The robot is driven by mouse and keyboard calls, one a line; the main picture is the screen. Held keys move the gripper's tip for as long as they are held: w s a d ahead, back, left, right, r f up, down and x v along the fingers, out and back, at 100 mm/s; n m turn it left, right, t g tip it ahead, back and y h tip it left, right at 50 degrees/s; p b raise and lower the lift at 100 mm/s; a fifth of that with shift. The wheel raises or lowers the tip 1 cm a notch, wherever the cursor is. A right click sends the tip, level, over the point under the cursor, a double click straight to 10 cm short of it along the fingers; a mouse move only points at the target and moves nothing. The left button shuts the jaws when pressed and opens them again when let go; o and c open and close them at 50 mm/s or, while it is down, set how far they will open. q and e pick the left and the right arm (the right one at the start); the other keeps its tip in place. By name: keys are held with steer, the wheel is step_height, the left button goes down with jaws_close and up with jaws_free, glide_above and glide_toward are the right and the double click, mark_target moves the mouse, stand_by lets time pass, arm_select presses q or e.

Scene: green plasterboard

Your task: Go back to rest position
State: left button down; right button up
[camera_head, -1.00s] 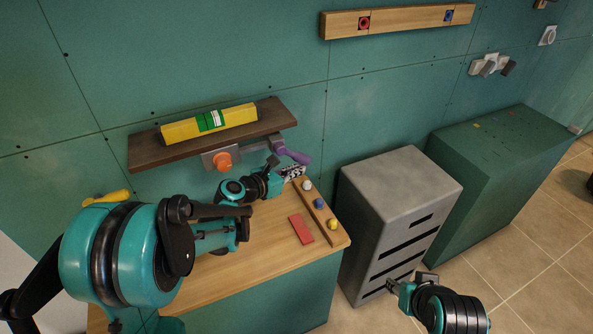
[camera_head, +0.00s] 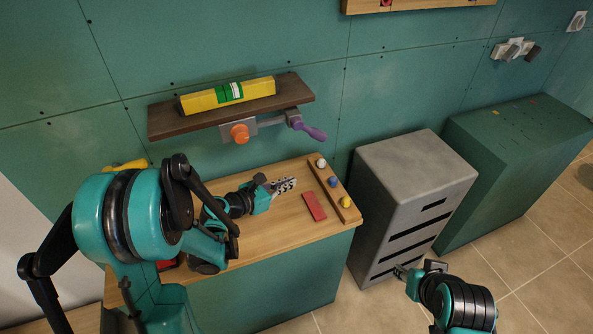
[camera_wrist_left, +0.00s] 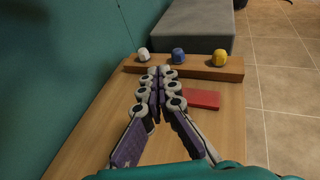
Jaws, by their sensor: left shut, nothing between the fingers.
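My left gripper (camera_head: 285,185) is shut and empty above the wooden worktop (camera_head: 285,235). In the left wrist view its fingers (camera_wrist_left: 159,72) meet at the tips, pointing toward the row of coloured knobs and clear of them. My left arm comes in from the left of the head view and bends over the worktop. My right gripper (camera_head: 402,271) is low at the bottom right, in front of the grey drawer cabinet (camera_head: 415,165). It is too small there to tell whether its fingers are open.
A wooden strip (camera_head: 333,192) on the worktop bears white, blue and yellow knobs, beside a red block (camera_head: 314,206). Above, a dark shelf (camera_head: 165,122) holds a yellow level (camera_head: 200,101); an orange knob (camera_head: 240,133) and purple handle (camera_head: 308,129) are below it. A green cabinet (camera_head: 505,165) stands right.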

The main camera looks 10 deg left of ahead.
arm_select(q)
steer(key=shift+s+a+f, duration=0.15)
steer(key=shift+f, duration=0.1)
steer(key=shift+r, duration=0.1)
stand_by(0.3)
steer(key=s+r+m+g+y, duration=0.2)
steer(key=s+m+y, duration=0.2)
steer(key=s+m, duration=0.7)
steer(key=s+a+r+m+g+y, duration=0.1)
steer(key=s+r+m+g+y, duration=0.1)
steer(key=s+m, duration=0.9)
steer(key=m+g+y, duration=0.1)
steer(key=m+y, duration=0.1)
steer(key=m, duration=0.5)
steer(key=shift+s+a, duration=0.25)
steer(key=shift+s, duration=0.1)
